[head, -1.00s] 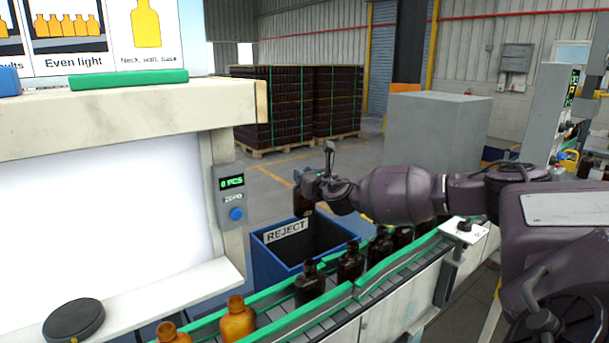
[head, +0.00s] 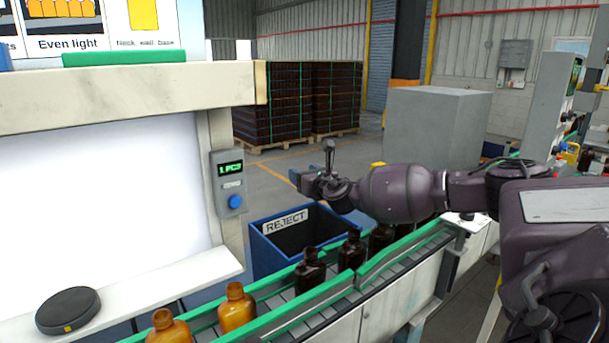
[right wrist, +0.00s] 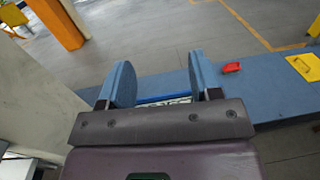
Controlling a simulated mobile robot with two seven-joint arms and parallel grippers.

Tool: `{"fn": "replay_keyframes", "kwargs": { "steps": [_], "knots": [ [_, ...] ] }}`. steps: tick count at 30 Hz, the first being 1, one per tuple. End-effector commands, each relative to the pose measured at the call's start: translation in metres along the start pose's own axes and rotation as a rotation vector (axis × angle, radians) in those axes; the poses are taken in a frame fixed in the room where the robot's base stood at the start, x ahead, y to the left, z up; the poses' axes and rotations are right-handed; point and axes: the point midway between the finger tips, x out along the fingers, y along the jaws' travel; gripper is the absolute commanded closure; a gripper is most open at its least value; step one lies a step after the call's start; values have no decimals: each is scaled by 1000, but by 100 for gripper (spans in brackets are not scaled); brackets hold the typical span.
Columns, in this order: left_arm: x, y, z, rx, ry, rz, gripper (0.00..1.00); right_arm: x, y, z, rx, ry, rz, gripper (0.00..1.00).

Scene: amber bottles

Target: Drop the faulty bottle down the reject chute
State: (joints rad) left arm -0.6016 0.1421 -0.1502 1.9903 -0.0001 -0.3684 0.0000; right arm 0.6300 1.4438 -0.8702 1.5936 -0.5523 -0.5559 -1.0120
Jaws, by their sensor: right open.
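The reject chute (head: 268,262) is a blue open-topped bin with a white REJECT label (head: 285,221), standing behind the conveyor. My right gripper (head: 304,181) is above the chute's opening. In the right wrist view its two blue fingers (right wrist: 163,84) stand apart with no bottle between them. A blue rim and part of a white label show between the fingers. The bottle that was in the gripper is no longer visible; the chute's floor is hidden. The counter (head: 229,182) on the post appears to read 1 PCS. My left gripper is out of view.
Dark bottles (head: 310,271) and lighter amber bottles (head: 237,308) stand on the conveyor with green rails (head: 300,327) in front of the chute. A white-lit booth (head: 110,195) is at left, with a round black puck (head: 67,311) on its ledge. Pallets (head: 272,105) stand far behind.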

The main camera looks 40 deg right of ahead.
Motion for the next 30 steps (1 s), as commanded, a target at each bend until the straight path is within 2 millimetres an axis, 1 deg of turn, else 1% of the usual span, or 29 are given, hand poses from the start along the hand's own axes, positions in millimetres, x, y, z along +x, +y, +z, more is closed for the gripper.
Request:
{"fn": "replay_keyframes", "kwargs": {
  "steps": [5, 8, 11, 21, 25, 30],
  "knots": [
    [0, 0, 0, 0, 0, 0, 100, -3, 0, -1, 0, 2, 0, 42],
    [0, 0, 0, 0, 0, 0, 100, -10, -1, -2, 0, 2, 0, 42],
    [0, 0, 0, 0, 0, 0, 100, -23, -1, -2, -1, 3, 0, 42],
    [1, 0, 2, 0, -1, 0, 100, -79, -1, -1, -3, 3, 0, 42],
    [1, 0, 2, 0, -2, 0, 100, -94, -1, -1, -2, 2, -1, 42],
    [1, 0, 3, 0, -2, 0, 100, -105, 0, 0, -1, 0, 0, 42]
  ]
}}
